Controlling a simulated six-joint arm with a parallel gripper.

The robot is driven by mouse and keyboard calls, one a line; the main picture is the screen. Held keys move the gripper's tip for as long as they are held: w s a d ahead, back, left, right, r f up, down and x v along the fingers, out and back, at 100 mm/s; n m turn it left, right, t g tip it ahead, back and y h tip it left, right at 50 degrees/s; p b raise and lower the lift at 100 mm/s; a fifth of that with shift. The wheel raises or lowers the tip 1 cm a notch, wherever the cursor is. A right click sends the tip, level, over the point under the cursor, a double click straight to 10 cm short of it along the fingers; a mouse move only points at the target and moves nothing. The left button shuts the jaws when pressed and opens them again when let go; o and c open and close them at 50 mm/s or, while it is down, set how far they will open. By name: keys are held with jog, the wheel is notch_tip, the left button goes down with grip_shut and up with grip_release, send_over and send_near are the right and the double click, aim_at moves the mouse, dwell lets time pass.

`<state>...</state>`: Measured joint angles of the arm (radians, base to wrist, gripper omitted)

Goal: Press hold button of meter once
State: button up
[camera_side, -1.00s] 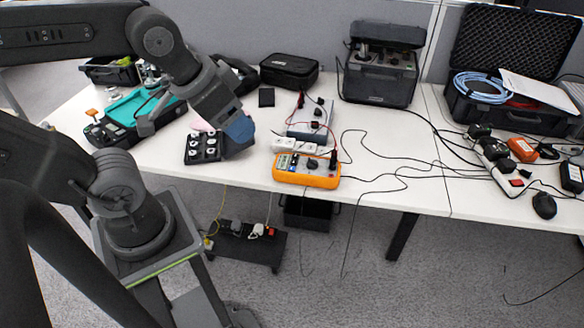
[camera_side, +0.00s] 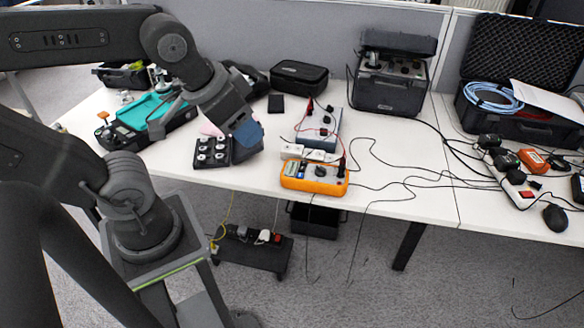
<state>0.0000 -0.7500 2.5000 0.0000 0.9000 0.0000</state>
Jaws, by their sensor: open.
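The meter (camera_side: 314,178) is an orange handheld unit with a dark dial and a small display at its left end. It lies at the front edge of the white table, with leads plugged in at its right end. Its hold button is too small to make out. My gripper (camera_side: 246,140) is above the table to the left of the meter, apart from it, beside a black block with round white-topped posts (camera_side: 211,150). Its fingers are mostly hidden behind a blue part at its end, and I see nothing held.
A white power strip (camera_side: 306,153) and a grey box with red and black leads (camera_side: 318,128) stand just behind the meter. A teal-and-black device (camera_side: 150,112) is at the left. Loose black cables cross the table (camera_side: 420,200) right of the meter.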

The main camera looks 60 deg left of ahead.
grip_shut()
dwell(1.4)
